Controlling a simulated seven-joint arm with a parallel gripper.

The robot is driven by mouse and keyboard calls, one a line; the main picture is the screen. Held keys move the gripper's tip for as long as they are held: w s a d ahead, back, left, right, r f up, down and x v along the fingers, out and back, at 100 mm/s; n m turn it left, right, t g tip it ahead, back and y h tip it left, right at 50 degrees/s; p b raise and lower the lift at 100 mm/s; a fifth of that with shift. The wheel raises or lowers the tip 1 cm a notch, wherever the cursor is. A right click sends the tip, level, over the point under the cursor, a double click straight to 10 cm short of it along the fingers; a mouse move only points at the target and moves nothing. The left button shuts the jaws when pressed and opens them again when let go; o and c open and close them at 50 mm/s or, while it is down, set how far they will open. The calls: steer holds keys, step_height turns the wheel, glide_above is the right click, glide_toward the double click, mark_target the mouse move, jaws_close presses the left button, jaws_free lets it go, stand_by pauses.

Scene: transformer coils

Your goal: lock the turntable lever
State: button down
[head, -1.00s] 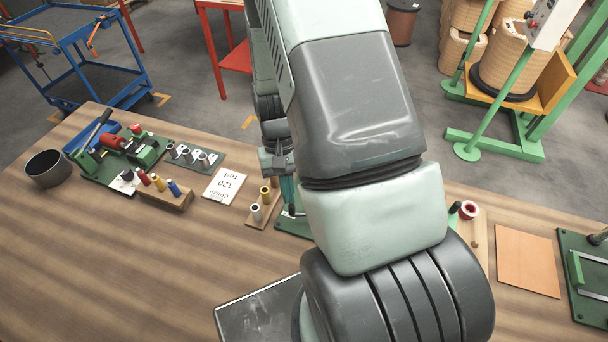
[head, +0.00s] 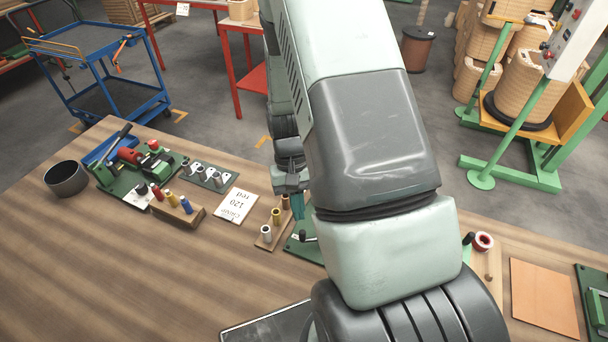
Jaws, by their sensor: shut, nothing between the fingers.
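A green plate (head: 309,250) lies on the bench, mostly hidden behind my arm. A small dark upright knob (head: 303,237) stands at its left part. It may belong to the turntable lever, but the turntable and the rest of the lever are hidden or too small to tell. My gripper (head: 298,212), with teal fingers, points down just above the knob. Its fingers are shut and empty. I cannot tell from this view whether the fingertips touch anything.
A wooden block with spools (head: 266,232) stands close left of my gripper. A white card (head: 235,205), a coloured-spool rack (head: 180,210), a green winding fixture (head: 140,170) and a dark bowl (head: 66,180) are farther left. A brown sheet (head: 543,300) lies right. The bench's front left is clear.

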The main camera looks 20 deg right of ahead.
steer(key=shift+w+d, duration=0.15)
steer(key=shift+w, duration=0.4)
steer(key=shift+w+d, duration=0.15)
steer(key=shift+w, duration=0.35)
steer(key=v, duration=1)
steer(key=shift+d, duration=0.25)
steer(key=s+a+r+t, duration=0.2)
steer(key=r, duration=0.7)
steer(key=s+a+r+t, duration=0.1)
steer(key=s+r+t, duration=0.15)
steer(key=r, duration=0.55)
steer(key=s+a+r+n+t, duration=0.1)
steer(key=s+r+t, duration=0.4)
steer(key=s+r, duration=0.5)
steer(key=shift+s+a+n+h, duration=0.35)
steer(key=shift+s+a, duration=0.4)
steer(key=shift+s, duration=1.15)
